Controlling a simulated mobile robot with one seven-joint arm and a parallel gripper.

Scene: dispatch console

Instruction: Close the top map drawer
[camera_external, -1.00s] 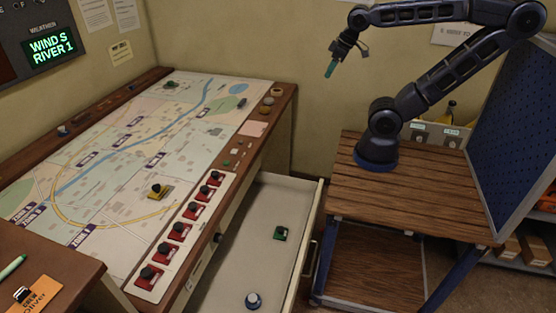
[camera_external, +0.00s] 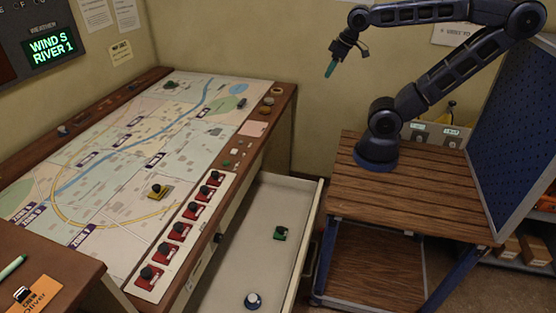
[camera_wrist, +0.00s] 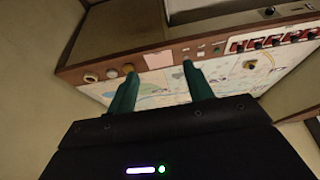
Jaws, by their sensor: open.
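The top map drawer (camera_external: 240,250) is pulled out from the right side of the map table (camera_external: 285,105). A green piece (camera_external: 280,234) and a white-and-dark round piece (camera_external: 252,301) lie in it. Its front panel (camera_external: 308,235) faces my base, with a handle partly seen on its outer face. My gripper (camera_external: 330,69) hangs high above the drawer's far end, apart from it. In the wrist view its two green fingers (camera_wrist: 160,85) are apart with nothing between them; the table's edge and map show beyond them.
Red-based knobs (camera_external: 190,212) line the table's near right edge, and a yellow-based piece (camera_external: 158,191) stands on the map. My arm stands on a wooden cart (camera_external: 440,195) close to the drawer front. A blue perforated panel (camera_external: 515,120) rises at the cart's right. Air above the drawer is clear.

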